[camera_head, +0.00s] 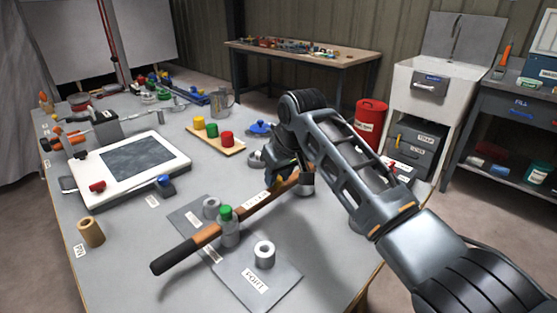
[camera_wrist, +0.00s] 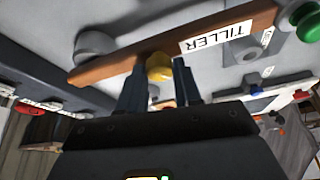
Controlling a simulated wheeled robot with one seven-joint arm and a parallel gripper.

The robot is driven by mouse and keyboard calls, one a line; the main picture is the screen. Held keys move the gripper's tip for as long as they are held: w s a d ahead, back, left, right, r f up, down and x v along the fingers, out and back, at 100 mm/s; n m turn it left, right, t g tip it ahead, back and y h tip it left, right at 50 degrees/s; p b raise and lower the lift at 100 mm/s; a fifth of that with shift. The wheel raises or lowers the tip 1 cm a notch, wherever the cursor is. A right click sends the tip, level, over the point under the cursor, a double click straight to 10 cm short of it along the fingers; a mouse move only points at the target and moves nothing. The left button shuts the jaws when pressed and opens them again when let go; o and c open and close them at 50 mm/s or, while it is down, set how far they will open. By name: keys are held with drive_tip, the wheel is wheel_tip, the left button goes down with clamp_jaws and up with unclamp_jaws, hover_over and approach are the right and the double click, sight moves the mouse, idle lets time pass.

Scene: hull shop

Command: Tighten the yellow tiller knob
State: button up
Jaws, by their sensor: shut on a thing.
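The wooden tiller (camera_head: 232,224) with a black grip lies across the grey plate on the bench, and its TILLER label faces up. It also shows in the wrist view (camera_wrist: 120,66). The yellow tiller knob (camera_wrist: 159,62) sits at the tiller's edge, between the two fingers of my gripper (camera_wrist: 158,76). My gripper is shut on the knob. In the head view my gripper (camera_head: 281,171) hides most of the knob. A green knob (camera_head: 225,213) stands on a grey post farther along the tiller, toward the grip.
A tray with coloured cylinders (camera_head: 222,145), a white framed panel (camera_head: 177,157) and a tan cylinder (camera_head: 91,232) are on the bench (camera_head: 125,262).

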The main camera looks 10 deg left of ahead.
drive_tip(key=m+p, duration=0.2)
drive_tip(key=shift+s+a+r+m+t+h, duration=0.1)
drive_tip(key=shift+a+r+m+t+h, duration=0.1)
drive_tip(key=shift+m+t+h, duration=0.15)
drive_tip(key=shift+f+m+t+h+p, duration=0.15)
drive_tip(key=shift+m+h+p, duration=0.35)
drive_tip(key=shift+m, duration=0.45)
drive_tip(key=shift+f+m+t+h+p, duration=0.1)
drive_tip(key=shift+m+h+p, duration=0.15)
drive_tip(key=shift+m+p, duration=0.5)
drive_tip(key=shift+m, duration=0.35)
drive_tip(key=o, duration=1)
drive_tip(key=shift+o, duration=0.2)
drive_tip(key=shift+r, duration=0.1)
drive_tip(key=v, duration=0.7)
drive_tip(key=shift+r, duration=0.35)
drive_tip(key=shift+s, duration=0.1)
